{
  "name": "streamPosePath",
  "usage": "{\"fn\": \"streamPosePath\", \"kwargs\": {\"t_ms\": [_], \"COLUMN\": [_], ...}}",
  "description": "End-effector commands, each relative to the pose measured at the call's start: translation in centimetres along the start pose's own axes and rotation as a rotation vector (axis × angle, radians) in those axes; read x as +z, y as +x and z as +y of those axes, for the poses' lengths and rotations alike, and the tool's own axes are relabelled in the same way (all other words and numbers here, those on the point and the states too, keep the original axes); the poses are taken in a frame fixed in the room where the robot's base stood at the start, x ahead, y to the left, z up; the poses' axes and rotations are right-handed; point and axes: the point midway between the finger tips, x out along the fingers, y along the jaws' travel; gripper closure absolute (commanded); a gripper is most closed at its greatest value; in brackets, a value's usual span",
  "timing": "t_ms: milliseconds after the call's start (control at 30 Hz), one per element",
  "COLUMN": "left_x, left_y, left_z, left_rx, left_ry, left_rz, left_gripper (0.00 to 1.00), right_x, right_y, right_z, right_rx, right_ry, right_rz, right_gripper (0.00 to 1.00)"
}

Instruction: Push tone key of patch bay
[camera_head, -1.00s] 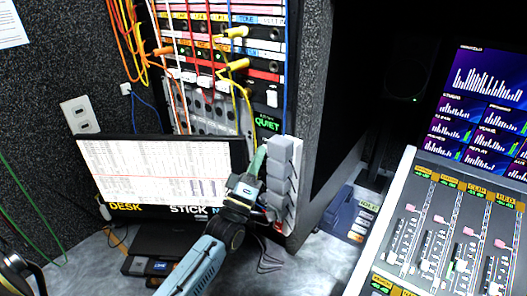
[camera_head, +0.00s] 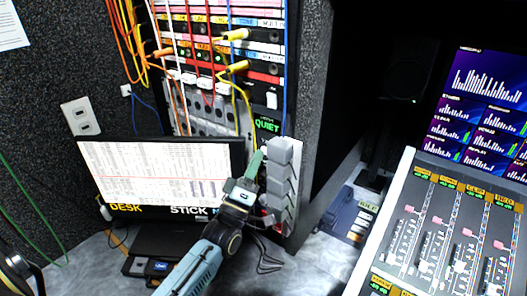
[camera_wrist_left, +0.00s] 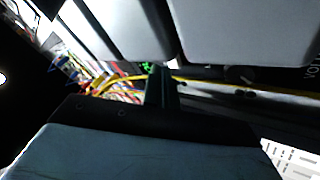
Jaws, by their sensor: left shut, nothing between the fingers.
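The patch bay (camera_head: 262,69) is an upright rack with rows of coloured labels and plugged cables, at the upper middle of the head view. I cannot make out for sure which part is its tone key. My left gripper (camera_head: 256,160) is shut and empty, its green fingertips pointing up, just left of a column of grey blocks (camera_head: 284,178) below the patch bay. In the left wrist view, the shut fingers (camera_wrist_left: 160,88) are below the large grey blocks (camera_wrist_left: 135,28). I cannot tell whether they touch. My right gripper is not in view.
A monitor (camera_head: 160,165) stands left of my left gripper. A lit green QUIET sign (camera_head: 267,125) is above the gripper. Cables (camera_head: 207,60) hang across the patch bay. A mixing desk (camera_head: 440,235) and a blue screen (camera_head: 480,95) are at the right. Some grey worktop (camera_head: 315,262) is bare.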

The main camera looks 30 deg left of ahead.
Motion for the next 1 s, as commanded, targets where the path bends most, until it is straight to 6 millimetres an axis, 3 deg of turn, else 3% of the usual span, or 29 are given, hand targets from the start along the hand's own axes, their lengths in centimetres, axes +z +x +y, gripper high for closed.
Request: {"fn": "streamPosePath", "kwargs": {"t_ms": [533,1000], "left_x": [-2.3,-2.4], "left_y": [-4.1,-4.4], "left_z": [2.3,2.4], "left_rx": [-0.002,0.0], "left_ry": [0.001,0.001], "left_rz": [-0.001,0.0], "left_gripper": [1.0,1.0], "right_x": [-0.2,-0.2], "right_y": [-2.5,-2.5], "right_z": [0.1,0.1], "right_rx": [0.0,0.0], "right_ry": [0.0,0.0], "right_rz": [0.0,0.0], "right_gripper": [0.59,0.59]}}
